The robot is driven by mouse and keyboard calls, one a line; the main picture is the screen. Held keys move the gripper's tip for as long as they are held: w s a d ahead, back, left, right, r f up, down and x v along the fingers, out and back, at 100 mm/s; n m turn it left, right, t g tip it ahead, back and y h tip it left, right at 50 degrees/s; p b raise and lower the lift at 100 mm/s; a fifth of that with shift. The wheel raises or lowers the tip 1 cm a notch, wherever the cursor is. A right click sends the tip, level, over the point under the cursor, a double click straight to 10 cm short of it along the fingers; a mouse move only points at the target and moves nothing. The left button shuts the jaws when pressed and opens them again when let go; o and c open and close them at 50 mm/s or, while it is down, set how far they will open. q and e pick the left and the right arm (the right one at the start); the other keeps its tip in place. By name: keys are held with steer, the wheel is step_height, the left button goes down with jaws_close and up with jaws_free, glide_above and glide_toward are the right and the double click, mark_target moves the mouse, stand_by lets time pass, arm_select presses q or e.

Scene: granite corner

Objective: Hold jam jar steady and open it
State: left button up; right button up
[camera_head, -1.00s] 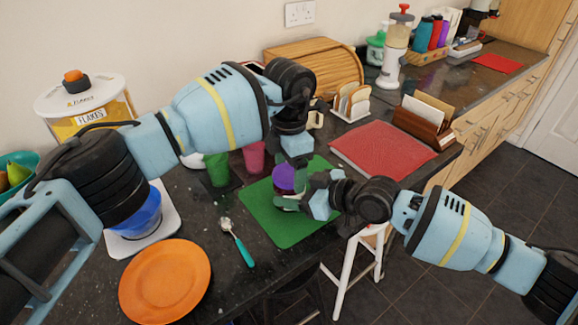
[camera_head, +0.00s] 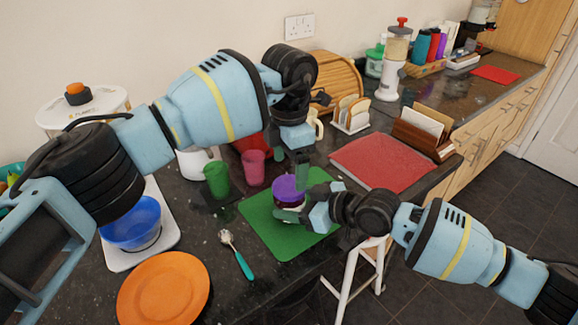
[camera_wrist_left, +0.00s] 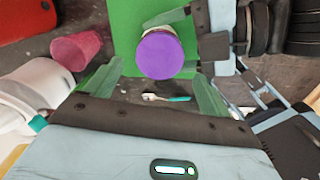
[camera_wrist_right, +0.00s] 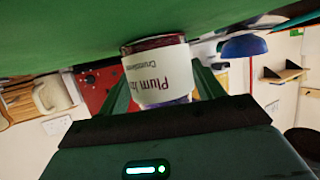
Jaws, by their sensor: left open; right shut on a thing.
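The jam jar (camera_head: 290,203) stands upright on the green mat (camera_head: 262,228), with its round purple lid (camera_head: 288,187) on top. My right gripper (camera_head: 290,214) is shut on the jar's body low from the side. In the right wrist view the jar's "Plum Jam" label (camera_wrist_right: 160,76) sits between its fingers. My left gripper (camera_head: 301,166) is open and empty above the jar, pointing down. In the left wrist view the lid (camera_wrist_left: 160,54) lies just beyond its parted fingers (camera_wrist_left: 155,86), apart from them.
A green cup (camera_head: 217,180) and a pink cup (camera_head: 253,167) stand left of the mat. A teal-handled spoon (camera_head: 238,256) and an orange plate (camera_head: 164,290) lie in front. A red mat (camera_head: 382,162) lies to the right. A white stool (camera_head: 362,270) stands below the counter edge.

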mark_target(289, 185)
arm_select(q)
steer(key=m, duration=0.3)
steer(key=shift+r+m, duration=0.3)
steer(key=shift+r, duration=0.1)
steer(key=m, duration=0.2)
steer(key=r+m, duration=0.1)
steer(key=m, duration=0.1)
steer(key=shift+m, duration=0.3)
steer(key=m, duration=0.3)
steer(key=shift+r, duration=0.35)
steer(key=m, duration=0.2)
steer(key=r+m, duration=0.1)
steer(key=m, duration=0.1)
steer(key=shift+m, duration=0.4)
steer(key=shift+f, duration=0.1)
steer(key=shift+f, duration=3.95)
